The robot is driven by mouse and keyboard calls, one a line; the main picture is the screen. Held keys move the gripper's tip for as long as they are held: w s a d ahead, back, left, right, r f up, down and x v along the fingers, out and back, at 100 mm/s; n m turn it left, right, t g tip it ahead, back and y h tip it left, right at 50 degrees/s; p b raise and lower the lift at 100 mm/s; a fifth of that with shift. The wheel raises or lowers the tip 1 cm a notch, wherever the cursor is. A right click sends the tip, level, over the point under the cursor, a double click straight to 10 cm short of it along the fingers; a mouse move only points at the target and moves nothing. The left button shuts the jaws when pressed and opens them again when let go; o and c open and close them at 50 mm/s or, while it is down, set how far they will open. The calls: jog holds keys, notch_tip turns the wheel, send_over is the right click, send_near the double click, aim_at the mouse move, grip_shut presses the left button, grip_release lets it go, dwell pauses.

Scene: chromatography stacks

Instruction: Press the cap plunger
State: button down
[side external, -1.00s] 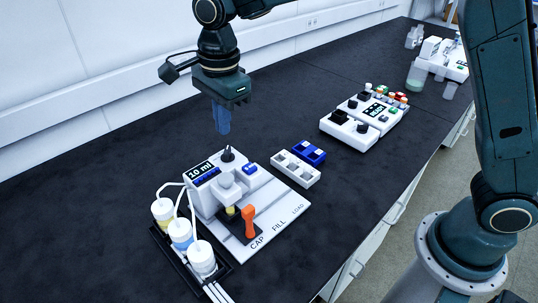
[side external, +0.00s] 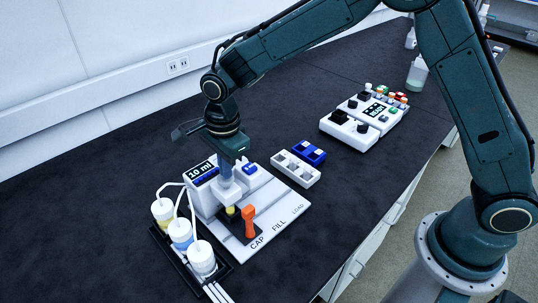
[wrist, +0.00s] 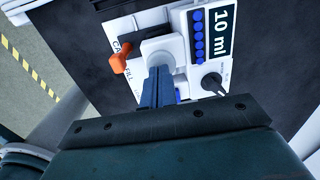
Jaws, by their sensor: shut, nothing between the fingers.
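The white dispensing station (side external: 270,210) has a 10 ml display (side external: 201,171) and CAP, FILL and LOAD labels on its base. Its white plunger (side external: 230,191) stands over a yellow piece (side external: 230,211), beside the orange lever (side external: 249,220) at the CAP end. In the wrist view the plunger's round pale top (wrist: 158,46) lies just beyond my fingertips. My gripper (side external: 226,178) is shut and empty, pointing down directly above the plunger; its blue fingers also show in the wrist view (wrist: 158,76). I cannot tell whether the tips touch the plunger.
Three capped bottles (side external: 181,234) with tubes stand in a black rack at the station's left. A black knob (wrist: 214,84) rises close to my gripper. White and blue blocks (side external: 296,167) lie to the right, with a control box (side external: 350,131) beyond. The dark bench behind is clear.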

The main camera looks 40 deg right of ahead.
jog(key=shift+f, duration=0.2)
jog(key=shift+f, duration=1.05)
jog(key=shift+r, duration=0.1)
notch_tip(320, 180, up, 14)
jog(key=shift+s+d, duration=0.2)
jog(key=shift+s, duration=0.15)
jog(key=shift+r, duration=0.1)
dwell(0.6)
